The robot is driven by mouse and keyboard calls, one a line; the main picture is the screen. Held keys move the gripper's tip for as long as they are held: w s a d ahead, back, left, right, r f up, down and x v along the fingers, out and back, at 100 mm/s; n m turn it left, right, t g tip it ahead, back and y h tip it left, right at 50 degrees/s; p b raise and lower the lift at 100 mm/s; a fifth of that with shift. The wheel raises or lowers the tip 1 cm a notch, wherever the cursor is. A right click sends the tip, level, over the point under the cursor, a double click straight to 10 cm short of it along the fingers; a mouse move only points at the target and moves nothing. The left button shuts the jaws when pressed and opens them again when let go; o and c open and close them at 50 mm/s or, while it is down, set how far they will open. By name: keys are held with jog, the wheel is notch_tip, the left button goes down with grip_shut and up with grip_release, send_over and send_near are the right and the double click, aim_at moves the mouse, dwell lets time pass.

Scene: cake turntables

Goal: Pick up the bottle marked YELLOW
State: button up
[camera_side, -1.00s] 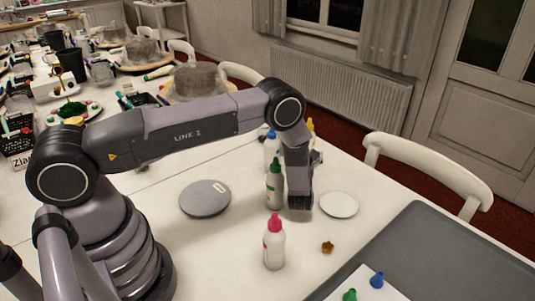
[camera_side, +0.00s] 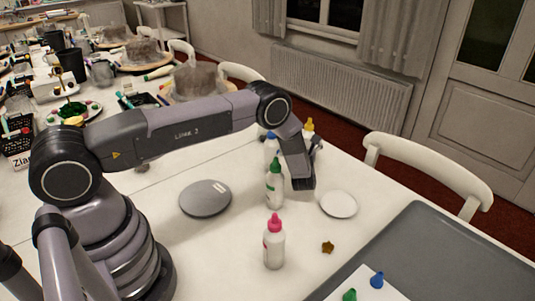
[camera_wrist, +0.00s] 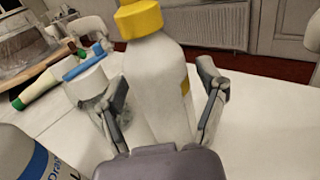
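A white bottle with a yellow cap (camera_wrist: 158,75) stands upright in the middle of the wrist view, with a bit of yellow marking at its right side. In the side view only its yellow cap (camera_side: 309,125) shows clearly, behind my arm. My gripper (camera_wrist: 163,95) is open, with one finger on each side of the bottle's body. A gap shows between bottle and right finger; I cannot tell if the left finger touches. In the side view my gripper (camera_side: 316,146) is low over the table and partly hidden by my wrist.
Bottles with blue (camera_side: 271,150), green (camera_side: 274,190) and pink (camera_side: 274,248) caps stand close by. A blue-banded bottle (camera_wrist: 38,162) shows at the wrist view's lower left. A grey disc (camera_side: 205,200), a white disc (camera_side: 339,205) and a grey mat (camera_side: 430,250) lie on the table.

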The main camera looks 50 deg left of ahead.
jog(key=c, duration=1)
jog(key=shift+r, duration=0.1)
jog(key=shift+c, duration=0.2)
